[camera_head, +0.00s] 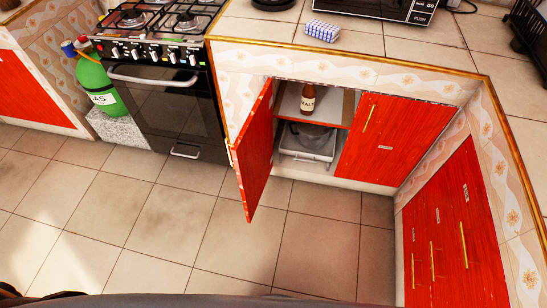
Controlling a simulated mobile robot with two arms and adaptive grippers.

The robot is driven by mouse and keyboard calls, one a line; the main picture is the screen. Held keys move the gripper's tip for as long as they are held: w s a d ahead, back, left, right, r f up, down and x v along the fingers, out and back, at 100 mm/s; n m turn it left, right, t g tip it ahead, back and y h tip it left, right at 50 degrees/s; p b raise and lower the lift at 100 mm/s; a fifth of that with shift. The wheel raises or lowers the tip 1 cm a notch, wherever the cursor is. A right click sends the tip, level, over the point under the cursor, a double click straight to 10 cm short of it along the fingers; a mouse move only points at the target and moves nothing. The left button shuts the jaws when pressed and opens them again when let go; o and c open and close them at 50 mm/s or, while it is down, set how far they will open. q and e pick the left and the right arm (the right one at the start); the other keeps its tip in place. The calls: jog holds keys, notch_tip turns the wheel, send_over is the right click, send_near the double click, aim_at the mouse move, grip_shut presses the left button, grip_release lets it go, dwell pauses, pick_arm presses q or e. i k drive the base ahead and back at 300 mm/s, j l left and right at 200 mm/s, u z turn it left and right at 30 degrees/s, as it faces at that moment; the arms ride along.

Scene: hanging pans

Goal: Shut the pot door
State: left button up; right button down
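A red cabinet door (255,150) stands swung open, hinged on the left side of its opening, and juts out over the floor. Behind it the cabinet interior shows a brown bottle (308,100) on the upper shelf. A glassy or metal pot (311,135) sits below, on a white rack or tray (309,155). The neighbouring red door (395,138) on the right is closed, with a gold vertical handle. Neither of my grippers shows in the head view, so their state is hidden.
A black stove with oven (165,110) stands left of the cabinet, beside a green gas bottle (99,85). Red drawers with gold handles (455,235) line the right. A patterned sponge-like block (322,30) lies on the counter. The tiled floor (170,225) in front is clear.

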aim_at(252, 150)
jog(key=i+j+z, duration=0.1)
jog(key=j+z, duration=0.75)
jog(key=z, duration=0.15)
jog(key=j+z, duration=0.15)
jog(key=j, duration=0.85)
jog(key=k+j+z, duration=0.15)
jog(key=j, duration=0.85)
jog(key=i, duration=0.05)
